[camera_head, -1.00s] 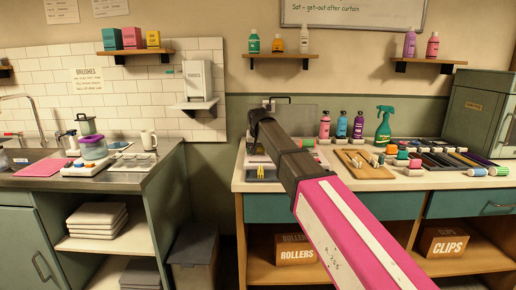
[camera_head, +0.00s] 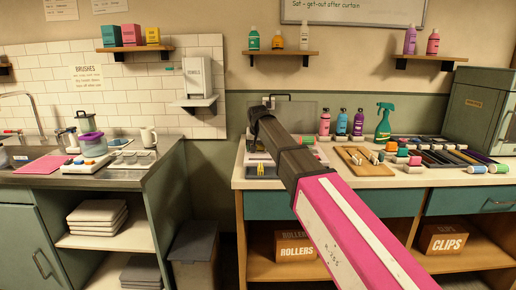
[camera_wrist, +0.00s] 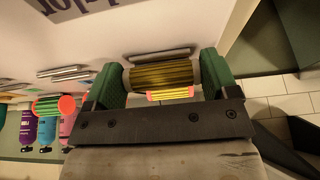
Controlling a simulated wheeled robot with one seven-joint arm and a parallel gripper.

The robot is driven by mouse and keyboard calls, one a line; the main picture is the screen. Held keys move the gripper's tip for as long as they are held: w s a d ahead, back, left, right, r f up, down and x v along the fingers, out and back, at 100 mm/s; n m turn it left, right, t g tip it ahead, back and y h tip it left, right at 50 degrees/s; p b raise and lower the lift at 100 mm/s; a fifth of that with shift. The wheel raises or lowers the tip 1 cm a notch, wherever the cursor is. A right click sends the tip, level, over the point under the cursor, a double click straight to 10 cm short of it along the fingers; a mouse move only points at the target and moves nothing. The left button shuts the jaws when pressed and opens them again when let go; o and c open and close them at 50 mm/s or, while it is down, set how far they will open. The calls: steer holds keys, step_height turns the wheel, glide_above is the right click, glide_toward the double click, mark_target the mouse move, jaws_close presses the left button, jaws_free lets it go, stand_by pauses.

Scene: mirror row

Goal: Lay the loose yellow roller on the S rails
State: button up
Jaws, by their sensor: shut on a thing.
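In the wrist view my gripper (camera_wrist: 162,62) has two green fingers, closed on the ends of a ribbed yellow roller (camera_wrist: 160,75). A silvery rail (camera_wrist: 160,54) shows just past the held roller; I cannot tell whether they touch. A smaller yellow piece with pink ends (camera_wrist: 170,94) shows on the near side of the held roller, partly hidden by the gripper's bar. More silvery rails (camera_wrist: 65,74) lie to the left on the pale surface. In the head view my arm hides the gripper and the held roller. I cannot make out an S mark.
A green roller with coral ends (camera_wrist: 54,105) and several bottles (camera_wrist: 47,130) are left in the wrist view. In the head view, a wooden board (camera_head: 362,161), bottles, a green spray bottle (camera_head: 384,122) and many rollers crowd the right counter.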

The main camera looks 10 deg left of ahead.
steer(key=shift+f, duration=0.1)
stand_by(0.3)
steer(key=o, duration=0.8)
steer(key=shift+r, duration=3.5)
steer(key=shift+s+a, duration=0.1)
